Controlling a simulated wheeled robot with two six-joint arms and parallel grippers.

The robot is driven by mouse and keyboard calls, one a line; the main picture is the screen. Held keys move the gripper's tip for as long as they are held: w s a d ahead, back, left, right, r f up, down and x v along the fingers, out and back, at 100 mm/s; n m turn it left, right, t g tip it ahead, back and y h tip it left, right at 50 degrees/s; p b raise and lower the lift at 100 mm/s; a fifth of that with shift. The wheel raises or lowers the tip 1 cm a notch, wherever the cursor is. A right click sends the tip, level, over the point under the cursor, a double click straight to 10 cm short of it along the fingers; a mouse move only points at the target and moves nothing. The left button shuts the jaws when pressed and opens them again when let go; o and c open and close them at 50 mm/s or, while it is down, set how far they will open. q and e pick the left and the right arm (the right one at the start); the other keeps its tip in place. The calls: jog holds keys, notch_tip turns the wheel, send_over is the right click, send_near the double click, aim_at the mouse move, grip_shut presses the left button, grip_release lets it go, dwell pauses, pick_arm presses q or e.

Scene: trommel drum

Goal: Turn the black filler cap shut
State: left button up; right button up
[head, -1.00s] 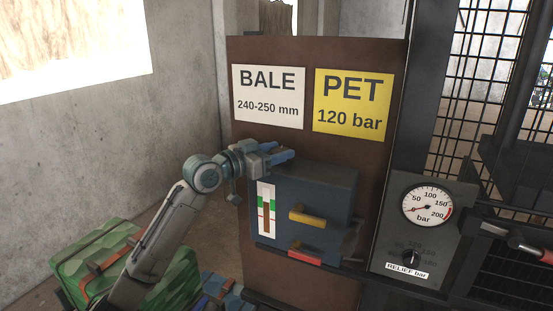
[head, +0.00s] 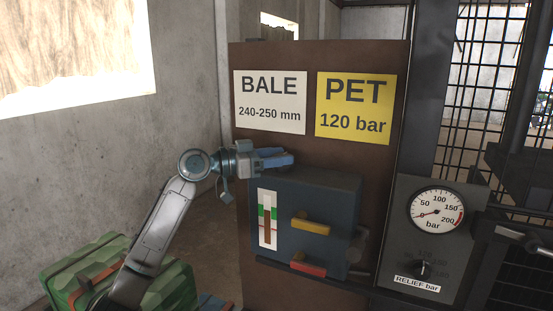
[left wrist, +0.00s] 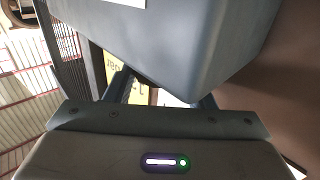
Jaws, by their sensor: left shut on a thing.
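A blue-grey box-shaped tank (head: 308,225) with a level gauge (head: 267,220) on its front stands against the brown panel. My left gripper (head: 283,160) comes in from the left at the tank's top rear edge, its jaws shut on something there. The black filler cap itself does not show in either view; the jaws and tank hide that spot. In the left wrist view, the tank (left wrist: 180,40) fills the upper middle and covers the fingertips. My right gripper is not in view.
A green bale (head: 90,265) lies below my left arm.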

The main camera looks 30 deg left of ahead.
pick_arm(q)
jog(key=o, duration=1)
jog(key=shift+a, duration=0.1)
jog(key=shift+s+a+f+b, duration=0.1)
jog(key=shift+s+a+b, duration=0.1)
jog(key=shift+b, duration=0.2)
jog(key=b+v, duration=0.7)
jog(key=v, duration=0.3)
jog(key=shift+s, duration=0.1)
